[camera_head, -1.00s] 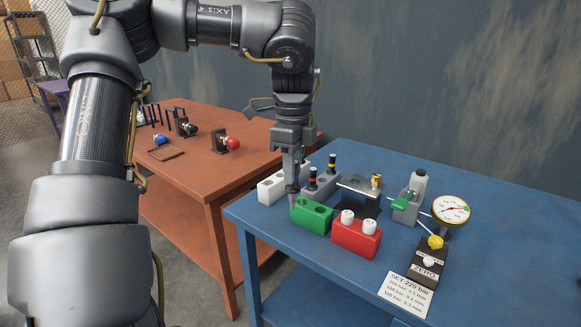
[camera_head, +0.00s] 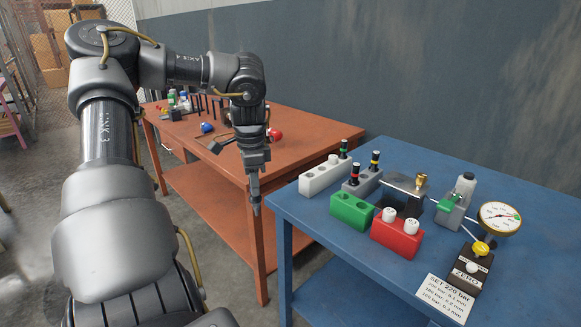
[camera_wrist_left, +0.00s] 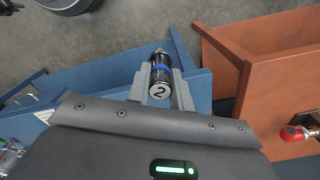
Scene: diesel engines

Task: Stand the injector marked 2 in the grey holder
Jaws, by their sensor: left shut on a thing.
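My left gripper (camera_head: 254,196) is shut on the injector marked 2 (camera_wrist_left: 160,76), a dark cylinder with a blue band; its marked end faces the left wrist camera. In the head view the gripper points down, left of the blue table's edge, and the injector is hard to make out. The grey holder (camera_head: 361,188) is on the blue table, right of my gripper. A red-banded injector (camera_head: 354,173) and a yellow-banded one (camera_head: 375,162) stand upright at it. My right gripper is not in view.
A white block (camera_head: 318,180) stands behind the grey holder, with a green-banded injector (camera_head: 343,149) at its far end. A green block (camera_head: 352,212) and a red block (camera_head: 396,236) with white caps stand in front. A gauge (camera_head: 499,217) is at right. An orange table (camera_head: 225,170) is behind my gripper.

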